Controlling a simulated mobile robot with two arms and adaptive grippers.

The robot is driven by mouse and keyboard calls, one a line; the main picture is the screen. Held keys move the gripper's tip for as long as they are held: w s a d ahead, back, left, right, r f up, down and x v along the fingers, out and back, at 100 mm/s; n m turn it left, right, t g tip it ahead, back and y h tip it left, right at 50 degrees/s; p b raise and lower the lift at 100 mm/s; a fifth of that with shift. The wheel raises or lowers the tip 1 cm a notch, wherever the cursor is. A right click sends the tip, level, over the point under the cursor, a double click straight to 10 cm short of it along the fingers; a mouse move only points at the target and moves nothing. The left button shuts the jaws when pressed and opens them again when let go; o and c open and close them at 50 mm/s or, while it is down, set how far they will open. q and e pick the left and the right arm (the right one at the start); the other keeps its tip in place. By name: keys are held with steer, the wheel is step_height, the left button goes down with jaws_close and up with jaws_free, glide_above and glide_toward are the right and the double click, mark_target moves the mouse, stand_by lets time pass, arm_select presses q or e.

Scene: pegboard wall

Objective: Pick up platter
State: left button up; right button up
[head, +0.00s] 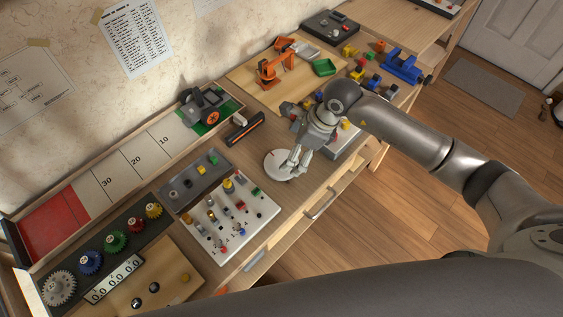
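A round white platter (274,163) lies on the wooden workbench, near the middle of the head view. My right gripper (296,164) comes in from the right, with its fingers pointing down at the platter's right edge. The fingers overlap that edge in the picture and hide part of it. I cannot tell whether they touch it or how far apart they are. My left gripper is not in view.
A white pegboard (222,226) with colored pegs stands left of the platter. A dark orange-ended bar (245,130) lies behind it.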

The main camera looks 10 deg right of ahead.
steer(key=shift+x, duration=0.85)
steer(key=shift+w+a+f+p, duration=0.1)
steer(key=shift+a+f+p, duration=0.1)
steer(key=shift+f+p, duration=0.25)
steer(key=shift+p+x, duration=0.4)
steer(key=shift+x, duration=1.8)
steer(key=shift+w+d, duration=0.15)
steer(key=c, duration=0.9)
